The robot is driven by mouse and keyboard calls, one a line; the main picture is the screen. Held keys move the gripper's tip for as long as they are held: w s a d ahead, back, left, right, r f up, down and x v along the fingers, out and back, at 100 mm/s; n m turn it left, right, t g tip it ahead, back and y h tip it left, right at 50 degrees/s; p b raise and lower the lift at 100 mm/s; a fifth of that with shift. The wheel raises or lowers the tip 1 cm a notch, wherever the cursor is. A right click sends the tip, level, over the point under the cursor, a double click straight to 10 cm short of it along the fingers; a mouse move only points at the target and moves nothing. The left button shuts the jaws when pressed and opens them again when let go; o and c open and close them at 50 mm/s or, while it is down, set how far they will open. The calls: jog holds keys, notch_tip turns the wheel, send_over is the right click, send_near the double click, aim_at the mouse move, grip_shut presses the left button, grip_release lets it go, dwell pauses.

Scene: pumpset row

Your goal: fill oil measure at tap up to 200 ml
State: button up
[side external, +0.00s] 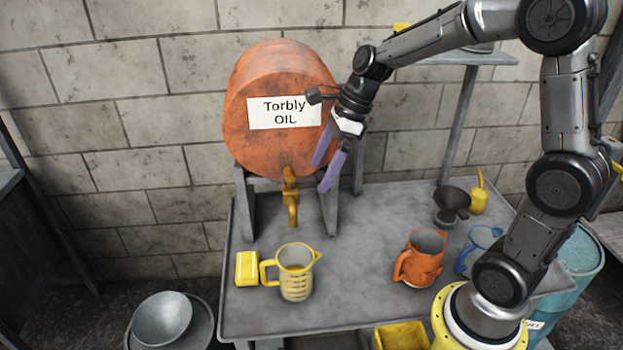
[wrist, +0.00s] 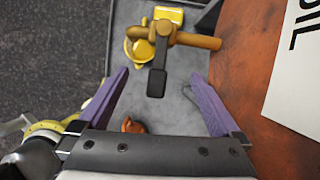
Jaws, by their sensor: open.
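The oil measure (side external: 296,276), a pale jug with yellow rim, handle and dark graduation marks, stands upright on the bench below the tap. I cannot read its level or tell whether it is exactly under the spout. The brass tap (side external: 291,197) sticks out from the orange oil drum (side external: 272,140). In the wrist view the tap (wrist: 190,40) with a dark lever (wrist: 157,82) partly hides the yellow measure (wrist: 132,53). My gripper (side external: 321,176) is open and empty, right of the tap and higher. In the wrist view its purple fingers (wrist: 160,76) stand apart either side of the lever's end.
A yellow block (side external: 247,268) lies left of the measure. An orange jug (side external: 428,270), a blue jug (side external: 483,238), a dark funnel (side external: 452,200) and a yellow oil can (side external: 478,198) stand on the right. The drum's stand (side external: 330,210) is close to my gripper. The bench (side external: 350,310) has bare room in front.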

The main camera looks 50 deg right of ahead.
jog(key=shift+v, duration=2.7)
jog(key=shift+a+r, duration=0.2)
jog(key=shift+a, duration=0.1)
jog(key=s+a+r+n+t+h, duration=0.1)
jog(key=s+a+r+n, duration=0.1)
jog(key=s+a+n, duration=0.15)
jog(key=s+a+r+n+t, duration=0.1)
jog(key=s+a+r+n, duration=0.15)
jog(key=s, duration=0.25)
jog(key=s+d+f+n+h, duration=0.1)
jog(key=s+n, duration=0.4)
jog(key=n, duration=0.5)
jog(key=s+d+f+n+h, duration=0.1)
jog(key=s+f+n, duration=0.3)
jog(key=n, duration=0.6)
jog(key=shift+s+d+f+t, duration=0.3)
jog(key=shift+s+d, duration=0.25)
jog(key=shift+s, duration=0.55)
